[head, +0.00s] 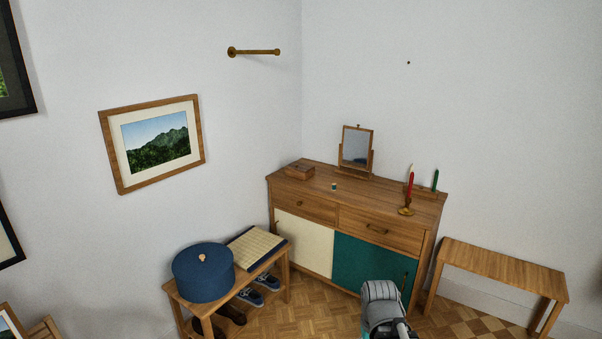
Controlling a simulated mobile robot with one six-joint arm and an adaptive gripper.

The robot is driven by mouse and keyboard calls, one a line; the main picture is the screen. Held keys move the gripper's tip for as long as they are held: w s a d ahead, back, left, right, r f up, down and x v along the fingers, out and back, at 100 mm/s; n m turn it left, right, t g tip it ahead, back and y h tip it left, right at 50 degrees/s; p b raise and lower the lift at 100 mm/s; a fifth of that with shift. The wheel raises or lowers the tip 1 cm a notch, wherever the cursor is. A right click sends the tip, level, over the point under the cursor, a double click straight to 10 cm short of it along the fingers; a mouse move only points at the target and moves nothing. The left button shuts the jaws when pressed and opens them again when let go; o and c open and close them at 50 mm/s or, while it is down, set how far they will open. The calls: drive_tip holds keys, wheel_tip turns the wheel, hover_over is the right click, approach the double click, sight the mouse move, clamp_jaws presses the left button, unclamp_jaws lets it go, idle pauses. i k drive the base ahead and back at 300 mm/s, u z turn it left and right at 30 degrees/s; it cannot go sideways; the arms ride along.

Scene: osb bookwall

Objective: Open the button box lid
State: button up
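A grey part of my arm shows at the bottom edge in front of the dresser. My gripper's fingers are not in view.
On the dresser stand a small mirror (356,147), a tiny green-and-white item (334,186), a red candle (410,186) in a brass holder and a green candle (435,180). A narrow wooden table (503,268) is at right. Shoes (266,281) sit below the bench.

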sight(300, 165)
drive_tip(key=i, duration=1.9)
drive_tip(key=z, duration=0.2)
drive_tip(key=i, duration=1.85)
drive_tip(key=z, duration=0.2)
